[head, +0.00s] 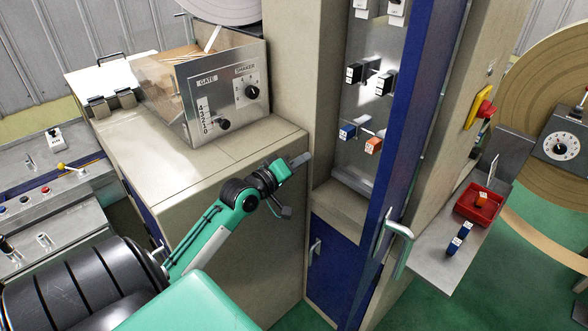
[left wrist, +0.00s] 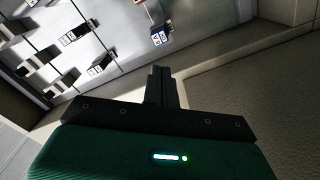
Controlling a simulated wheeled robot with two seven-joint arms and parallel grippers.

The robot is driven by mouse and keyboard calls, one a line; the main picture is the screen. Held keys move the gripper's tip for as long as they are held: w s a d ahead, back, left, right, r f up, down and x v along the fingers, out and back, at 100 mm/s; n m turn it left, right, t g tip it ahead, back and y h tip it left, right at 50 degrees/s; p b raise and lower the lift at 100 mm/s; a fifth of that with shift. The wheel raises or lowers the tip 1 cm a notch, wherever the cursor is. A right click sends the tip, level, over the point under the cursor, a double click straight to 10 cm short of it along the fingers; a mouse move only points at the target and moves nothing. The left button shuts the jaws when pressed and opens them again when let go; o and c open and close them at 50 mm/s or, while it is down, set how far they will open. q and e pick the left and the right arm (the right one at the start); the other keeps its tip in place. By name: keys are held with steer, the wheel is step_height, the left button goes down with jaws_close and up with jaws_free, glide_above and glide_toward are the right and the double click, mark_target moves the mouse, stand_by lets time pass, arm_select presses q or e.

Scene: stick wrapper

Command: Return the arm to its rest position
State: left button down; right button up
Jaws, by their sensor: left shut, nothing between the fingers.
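My left arm reaches in from the lower left of the head view. Its gripper (head: 300,160) is in front of the open cabinet, near the right end of the beige machine housing (head: 215,170). In the left wrist view the fingers of the left gripper (left wrist: 161,72) are together, with nothing between them. Beyond them is the cabinet's panel with a blue breaker (left wrist: 158,37). My right gripper does not show in either view.
The cabinet's blue door (head: 405,110) stands open with a metal handle (head: 398,230). Inside are black, blue and orange breakers (head: 373,146). At the right, a metal shelf (head: 435,262) holds a red tray (head: 471,212) and a blue breaker (head: 460,238). A control box (head: 228,95) sits on the housing.

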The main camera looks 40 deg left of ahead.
arm_select(q)
steer(key=shift+s+a, duration=0.1)
steer(key=shift+s, duration=1.2)
